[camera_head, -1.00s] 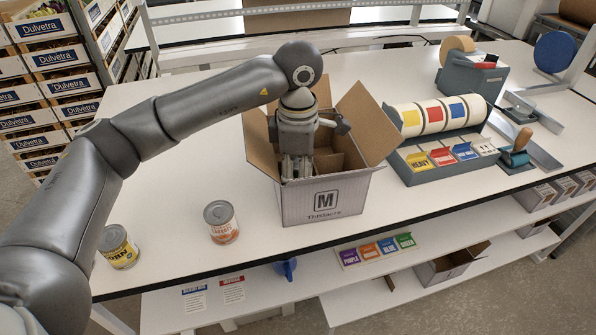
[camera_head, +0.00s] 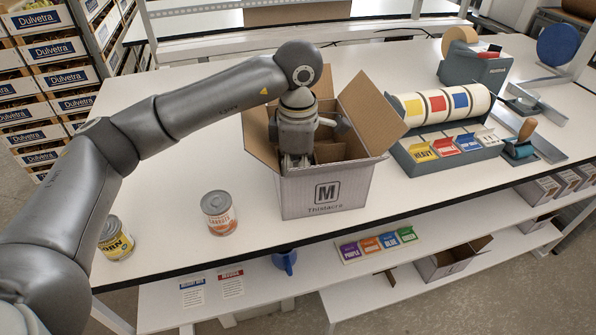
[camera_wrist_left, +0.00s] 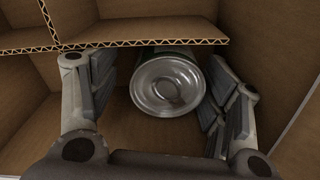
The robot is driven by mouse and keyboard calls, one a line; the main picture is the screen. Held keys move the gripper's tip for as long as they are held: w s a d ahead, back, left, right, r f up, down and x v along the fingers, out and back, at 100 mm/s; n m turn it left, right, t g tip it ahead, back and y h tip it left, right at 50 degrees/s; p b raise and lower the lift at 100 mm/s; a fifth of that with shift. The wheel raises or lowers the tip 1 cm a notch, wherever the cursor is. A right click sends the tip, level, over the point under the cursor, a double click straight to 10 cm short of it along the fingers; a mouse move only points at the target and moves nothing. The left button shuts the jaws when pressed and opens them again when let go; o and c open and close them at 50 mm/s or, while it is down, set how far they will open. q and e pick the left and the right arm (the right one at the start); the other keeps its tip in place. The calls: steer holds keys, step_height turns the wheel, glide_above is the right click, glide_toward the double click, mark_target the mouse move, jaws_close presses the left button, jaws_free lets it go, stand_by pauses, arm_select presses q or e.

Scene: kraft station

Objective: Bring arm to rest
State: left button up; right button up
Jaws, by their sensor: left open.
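In the left wrist view the gripper (camera_wrist_left: 160,100) is open inside the box, with a finger on each side of a can (camera_wrist_left: 168,85). The can's metal top faces the camera and its side is mostly hidden. It stands in a compartment beside a corrugated divider (camera_wrist_left: 140,43). The fingers look apart from the can. My right gripper is not in view.
A carrot can (camera_head: 219,213) and a corn can (camera_head: 115,240) stand on the white table left of the box. A label dispenser (camera_head: 445,140) and a tape dispenser (camera_head: 474,62) stand to the right. The box flaps (camera_head: 370,112) spread open around the gripper.

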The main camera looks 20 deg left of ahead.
arm_select(q)
steer(key=shift+r, duration=0.1)
steer(key=shift+r+p, duration=1.2)
steer(key=shift+r, duration=0.85)
step_height(320, 180, up, 12)
steer(key=p, duration=0.6)
steer(key=shift+f, duration=0.1)
